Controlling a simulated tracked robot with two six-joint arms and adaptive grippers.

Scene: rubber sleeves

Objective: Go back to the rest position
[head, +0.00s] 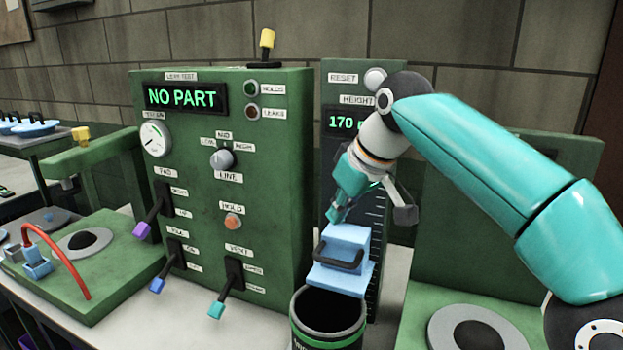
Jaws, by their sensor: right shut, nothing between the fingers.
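My right gripper (337,212) is shut with nothing between its fingers. Its teal and white arm comes in from the right and bends down at the wrist. The fingertips point down, just above a light blue stepped block (346,240) with a black handle, in front of the height gauge (345,95). I cannot tell whether the tips touch the block. The gripper and wrist hide part of the gauge and its "170" display. My left gripper is not in view.
A green leak test panel (270,185) reads "NO PART" and has levers sticking out in front. A black bin (328,340) stands below the blue block. A green fixture (75,250) with a red hose (68,262) is at left. Another green fixture (425,300) sits under my right arm.

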